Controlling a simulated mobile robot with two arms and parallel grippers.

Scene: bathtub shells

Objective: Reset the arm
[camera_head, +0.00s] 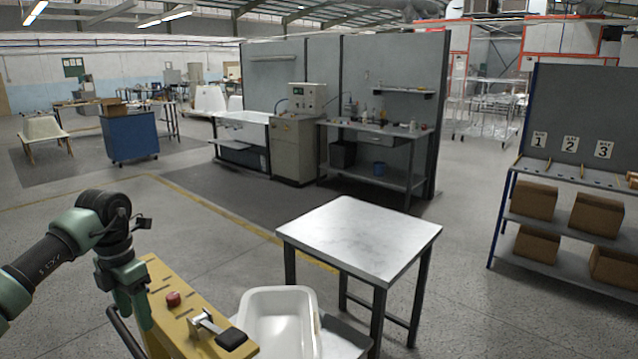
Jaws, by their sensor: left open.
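My left arm comes in from the left edge, and its gripper (133,308) points down with its jaws apart and nothing between them. It hangs just left of a yellow panel (187,318) that carries a red knob, a metal clamp-like part and a black pad. I cannot tell whether the fingers touch the panel's edge. A white tub shell (281,325) lies open side up to the right of the panel, its lower end cut off by the frame. My right gripper is out of view.
A bare metal-topped table (360,238) stands right of centre. A rack (585,232) with cardboard boxes is at the right. A blue cabinet (131,137) and workbenches with a grey partition (400,110) stand farther back. The floor between is clear.

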